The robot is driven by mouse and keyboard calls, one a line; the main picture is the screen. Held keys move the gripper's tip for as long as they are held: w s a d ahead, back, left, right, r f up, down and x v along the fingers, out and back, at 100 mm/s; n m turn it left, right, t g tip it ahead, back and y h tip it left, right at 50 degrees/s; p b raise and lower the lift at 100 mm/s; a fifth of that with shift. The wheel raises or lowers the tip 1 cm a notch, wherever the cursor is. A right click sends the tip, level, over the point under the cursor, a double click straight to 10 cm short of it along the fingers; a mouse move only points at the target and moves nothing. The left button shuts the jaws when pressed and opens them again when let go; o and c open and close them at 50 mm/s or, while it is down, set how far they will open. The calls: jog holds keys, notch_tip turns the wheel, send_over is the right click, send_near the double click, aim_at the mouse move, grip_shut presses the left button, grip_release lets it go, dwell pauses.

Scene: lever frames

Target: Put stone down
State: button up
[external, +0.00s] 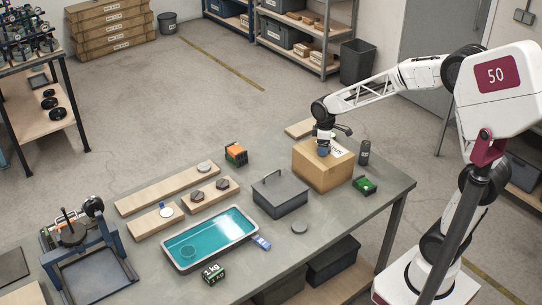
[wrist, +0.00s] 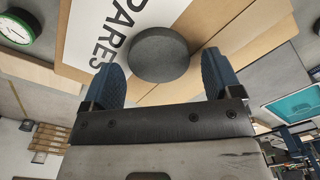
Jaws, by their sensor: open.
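A dark grey round stone (wrist: 158,54) rests on the cardboard box in the wrist view, on or beside its white "SPARES" label (wrist: 92,32). My gripper (wrist: 160,80) is open, with one blue finger to each side of the stone; I cannot tell whether either touches it. In the external view my gripper (external: 324,148) is low over the top of the cardboard box (external: 323,172), and the stone is mostly or wholly hidden by it.
The box stands on a grey workbench (external: 340,220). A dark cylinder (external: 364,152) and a green item (external: 364,185) are to its right. A grey lidded case (external: 280,195) is to its left, with a teal tray (external: 210,240) beyond. A flat grey disc (external: 300,228) lies in front.

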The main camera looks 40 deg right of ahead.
notch_tip(320, 180, up, 12)
dwell(0.6)
dwell(0.5)
jog(key=s+d+m+t, duration=0.1)
jog(key=s+d+m, duration=0.1)
jog(key=s, duration=0.8)
jog(key=s+d+m, duration=0.2)
jog(key=s+m, duration=0.2)
jog(key=s, duration=0.7)
jog(key=s+d+m+t, duration=0.1)
jog(key=s+d+m, duration=0.1)
jog(key=s, duration=0.9)
jog(key=shift+d+m+t, duration=0.15)
jog(key=shift+m+t, duration=0.15)
jog(key=shift+m, duration=0.3)
